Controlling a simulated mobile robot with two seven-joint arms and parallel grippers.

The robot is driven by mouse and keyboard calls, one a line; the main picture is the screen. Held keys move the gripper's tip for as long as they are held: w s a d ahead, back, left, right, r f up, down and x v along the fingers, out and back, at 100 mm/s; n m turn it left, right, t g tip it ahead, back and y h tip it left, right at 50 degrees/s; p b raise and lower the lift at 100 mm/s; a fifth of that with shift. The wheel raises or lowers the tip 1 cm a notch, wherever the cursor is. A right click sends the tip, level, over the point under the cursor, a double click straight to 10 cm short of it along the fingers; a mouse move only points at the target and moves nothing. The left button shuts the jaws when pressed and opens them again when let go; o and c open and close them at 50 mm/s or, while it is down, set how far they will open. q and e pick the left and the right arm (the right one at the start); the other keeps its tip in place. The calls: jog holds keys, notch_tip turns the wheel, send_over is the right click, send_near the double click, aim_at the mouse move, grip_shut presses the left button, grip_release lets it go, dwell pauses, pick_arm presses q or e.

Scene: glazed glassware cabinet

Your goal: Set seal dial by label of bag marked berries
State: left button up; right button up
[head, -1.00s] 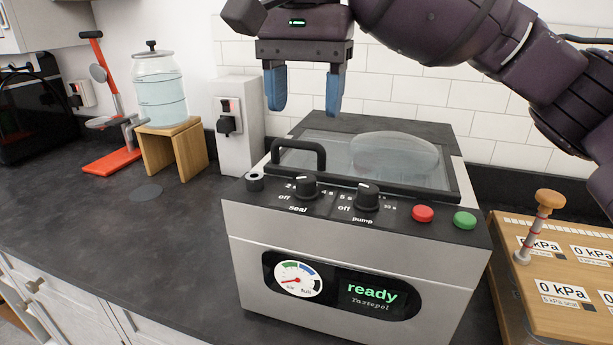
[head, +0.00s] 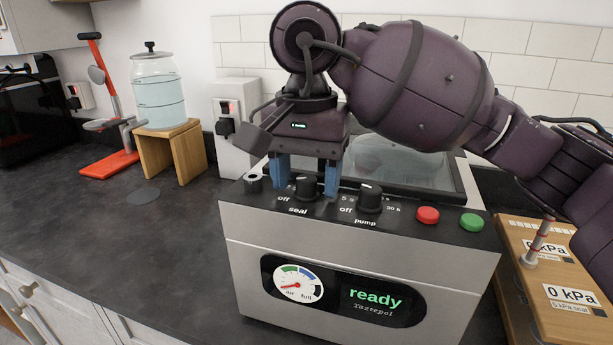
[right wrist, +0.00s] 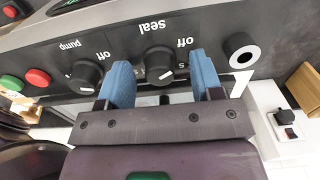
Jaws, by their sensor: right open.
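The black seal dial (head: 306,187) sits on the sealer's (head: 350,235) sloping top panel, above the printed word "seal". My right gripper (head: 306,176) is open and pointed down, with one blue finger on each side of this dial. In the right wrist view the seal dial (right wrist: 158,63) shows between the spread fingers (right wrist: 163,82), with a visible gap on the pump side. Its white mark points away from "off"; the setting it meets is hidden by the gripper. The sealer's display (head: 375,299) reads "ready". No bag label reading berries is legible. My left gripper is not in view.
The pump dial (head: 370,197) stands just right of the right finger, then the red button (head: 428,215) and green button (head: 472,222). A wooden board (head: 525,243) with "0 kPa" labels lies right. The counter at left is mostly clear.

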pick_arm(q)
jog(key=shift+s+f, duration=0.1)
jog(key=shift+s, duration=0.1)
pick_arm(e)
jog(key=shift+f, duration=0.1)
jog(key=shift+c, duration=0.4)
jog(key=c, duration=0.8)
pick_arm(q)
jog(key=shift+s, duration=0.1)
pick_arm(e)
jog(key=shift+c, duration=0.2)
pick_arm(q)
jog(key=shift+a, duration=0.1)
